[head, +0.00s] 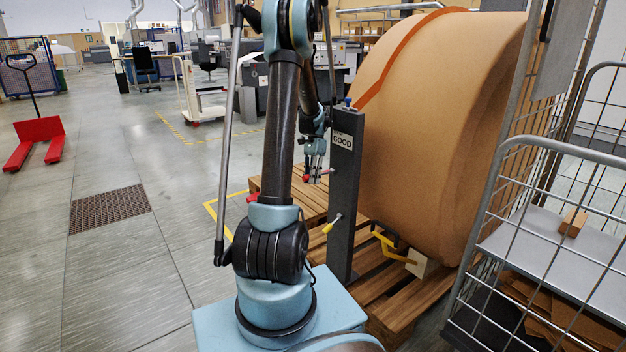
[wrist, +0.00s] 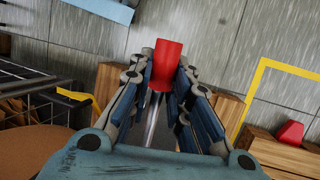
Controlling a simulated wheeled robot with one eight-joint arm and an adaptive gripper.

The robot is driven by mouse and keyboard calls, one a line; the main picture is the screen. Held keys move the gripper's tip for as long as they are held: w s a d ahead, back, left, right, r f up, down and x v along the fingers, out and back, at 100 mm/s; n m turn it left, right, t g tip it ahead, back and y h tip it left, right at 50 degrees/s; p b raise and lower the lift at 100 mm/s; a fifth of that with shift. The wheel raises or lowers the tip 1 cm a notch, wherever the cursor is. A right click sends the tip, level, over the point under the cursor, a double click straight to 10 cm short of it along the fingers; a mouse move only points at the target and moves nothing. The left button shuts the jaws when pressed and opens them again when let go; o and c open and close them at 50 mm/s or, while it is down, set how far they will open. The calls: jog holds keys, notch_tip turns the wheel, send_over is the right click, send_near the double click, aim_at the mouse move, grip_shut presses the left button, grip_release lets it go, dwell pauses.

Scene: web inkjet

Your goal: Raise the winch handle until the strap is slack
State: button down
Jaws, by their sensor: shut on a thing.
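The winch handle has a red grip (wrist: 168,62) on a metal rod (wrist: 152,120) in the wrist view. In the head view a small part of the red grip (head: 306,179) shows beside the dark post (head: 343,200), which is labelled GOOD. My gripper (head: 315,172) is shut on the red grip, with its fingers on both sides of it in the wrist view (wrist: 165,80). The orange strap (head: 397,58) lies over the big brown roll (head: 430,130). Its lower end is hidden, and I cannot tell its tension.
A yellow-gripped lever (head: 331,224) sticks out lower on the post. The roll rests on a wooden pallet (head: 385,298), with a yellow bracket (head: 384,241) near its foot. A wire cage trolley (head: 520,145) stands close on the right. The floor at left is open, with a red pallet jack (head: 38,130).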

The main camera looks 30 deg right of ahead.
jog(key=shift+w+d, duration=0.1)
jog(key=shift+w, duration=0.05)
jog(key=c, duration=1.5)
grip_release()
jog(key=shift+o, duration=0.2)
jog(key=v, duration=1.2)
jog(key=shift+f, duration=0.15)
